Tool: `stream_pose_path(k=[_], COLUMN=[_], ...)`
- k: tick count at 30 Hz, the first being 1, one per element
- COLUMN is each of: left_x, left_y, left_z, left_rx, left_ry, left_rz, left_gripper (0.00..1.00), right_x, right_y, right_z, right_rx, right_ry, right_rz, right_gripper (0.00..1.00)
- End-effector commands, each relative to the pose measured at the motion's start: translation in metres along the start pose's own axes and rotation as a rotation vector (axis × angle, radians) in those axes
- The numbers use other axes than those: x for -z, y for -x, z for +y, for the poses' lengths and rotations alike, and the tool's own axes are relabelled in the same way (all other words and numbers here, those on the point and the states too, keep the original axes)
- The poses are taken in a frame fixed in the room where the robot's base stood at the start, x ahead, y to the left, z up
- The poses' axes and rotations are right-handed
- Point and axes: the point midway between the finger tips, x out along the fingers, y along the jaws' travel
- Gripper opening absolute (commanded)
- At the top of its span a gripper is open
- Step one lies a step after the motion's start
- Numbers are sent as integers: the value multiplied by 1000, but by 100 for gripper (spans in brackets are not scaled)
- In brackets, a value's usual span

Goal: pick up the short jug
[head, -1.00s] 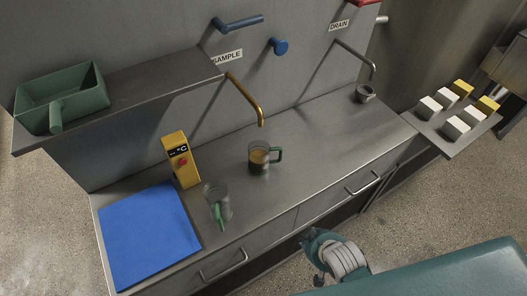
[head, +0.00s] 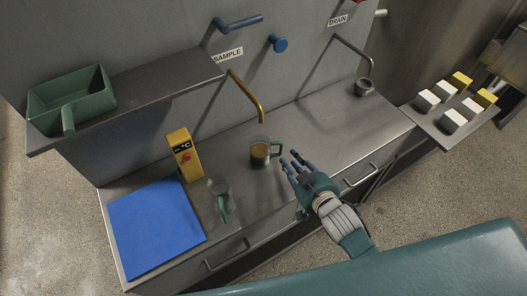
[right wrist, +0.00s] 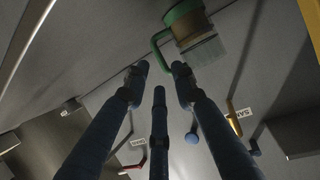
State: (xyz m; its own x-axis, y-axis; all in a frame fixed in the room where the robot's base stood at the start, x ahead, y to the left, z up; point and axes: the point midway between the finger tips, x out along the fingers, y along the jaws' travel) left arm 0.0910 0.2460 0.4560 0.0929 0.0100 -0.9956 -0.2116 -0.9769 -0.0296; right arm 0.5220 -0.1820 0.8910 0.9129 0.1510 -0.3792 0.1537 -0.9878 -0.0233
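A clear jug (head: 260,152) with brown contents and a green handle on its right stands upright on the grey counter below the brass tap. A second clear jug (head: 220,187) with a green handle towards the front stands nearer the blue mat. I cannot tell for sure which is the shorter. My right gripper (head: 290,161) has its blue fingers spread and empty, just right of the handle of the jug with brown contents. The right wrist view shows a green-handled jug (right wrist: 198,42) beyond the fingertips (right wrist: 159,78). My left gripper is not in view.
A yellow temperature reader (head: 184,154) stands left of the jugs, behind a blue mat (head: 155,230). The brass tap (head: 248,92) hangs over the counter. A green scoop-like tray (head: 72,98) is on the shelf. A small cup (head: 364,87) is below the drain tap.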

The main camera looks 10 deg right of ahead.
Motion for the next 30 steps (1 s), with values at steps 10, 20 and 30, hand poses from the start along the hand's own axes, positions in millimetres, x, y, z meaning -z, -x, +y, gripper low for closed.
stream_pose_path(k=[10,20,30], left_x=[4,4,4], left_y=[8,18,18], left_z=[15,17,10], left_rx=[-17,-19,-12], left_ry=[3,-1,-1], left_rz=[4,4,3], left_gripper=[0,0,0], right_x=[1,0,-2], right_y=[-32,-71,-74], right_z=[1,3,3], right_rx=[-1,0,0], right_ry=[0,0,0], right_rz=[-2,-2,-3], right_gripper=[26,26,18])
